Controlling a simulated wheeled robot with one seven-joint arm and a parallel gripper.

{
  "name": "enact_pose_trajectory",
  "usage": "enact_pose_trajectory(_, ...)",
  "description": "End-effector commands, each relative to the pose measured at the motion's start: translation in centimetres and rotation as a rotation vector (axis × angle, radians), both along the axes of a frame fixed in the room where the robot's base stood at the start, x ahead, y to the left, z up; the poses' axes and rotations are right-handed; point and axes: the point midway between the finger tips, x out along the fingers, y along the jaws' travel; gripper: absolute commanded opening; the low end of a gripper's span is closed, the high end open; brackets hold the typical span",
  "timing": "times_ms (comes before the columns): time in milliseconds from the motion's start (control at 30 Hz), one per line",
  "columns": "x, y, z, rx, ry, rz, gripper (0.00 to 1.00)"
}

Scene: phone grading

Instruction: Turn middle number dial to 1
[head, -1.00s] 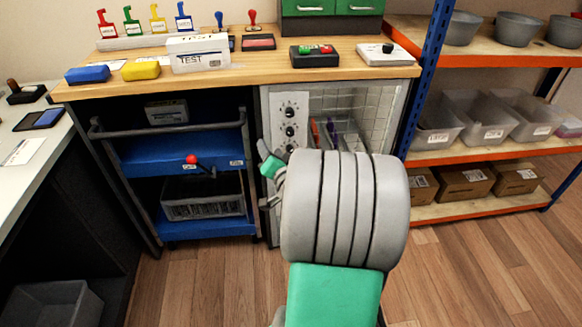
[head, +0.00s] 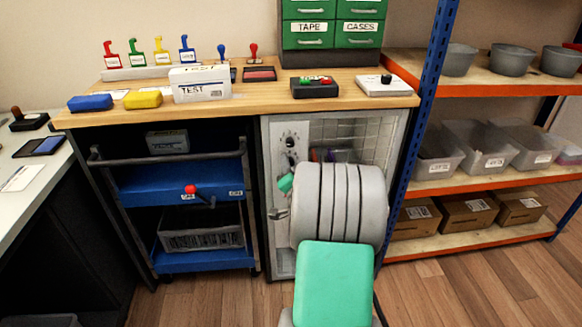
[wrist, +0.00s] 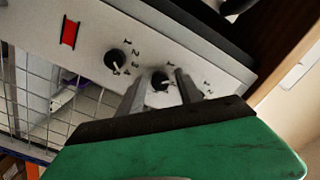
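A pale control panel (head: 284,235) on the front of the cabinet carries black round dials in a row. In the wrist view the middle dial (wrist: 160,80) sits between the two grey fingers of my gripper (wrist: 160,77). The fingers are open, one on each side of the dial; I cannot tell whether they touch it. Its pointer setting is not clear. Another dial (wrist: 117,57) with printed numbers lies to the left, outside the fingers. More numbers show right of the right finger; the dial there is hidden. In the head view my arm covers part of the panel.
A red switch (wrist: 69,33) is on the same panel. A wire-mesh front (head: 365,135) adjoins the panel. A blue cart (head: 180,185) stands to the left, under the wooden worktop (head: 270,92). A shelf rack with bins (head: 437,160) stands to the right.

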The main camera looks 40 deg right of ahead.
Motion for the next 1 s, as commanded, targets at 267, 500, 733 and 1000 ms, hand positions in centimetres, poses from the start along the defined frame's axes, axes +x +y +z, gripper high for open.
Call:
enact_pose_trajectory(267, -0.01, 0.02, 0.01, 0.000, 0.000, 0.000, 0.18)
enact_pose_trajectory(500, -0.01, 0.02, 0.02, 0.000, 0.000, 0.000, 0.00)
enact_pose_trajectory(733, -0.01, 0.03, 0.02, -0.001, 0.001, 0.000, 0.00)
enact_pose_trajectory(1000, -0.02, 0.01, -0.08, -0.036, 0.022, -0.001, 0.00)
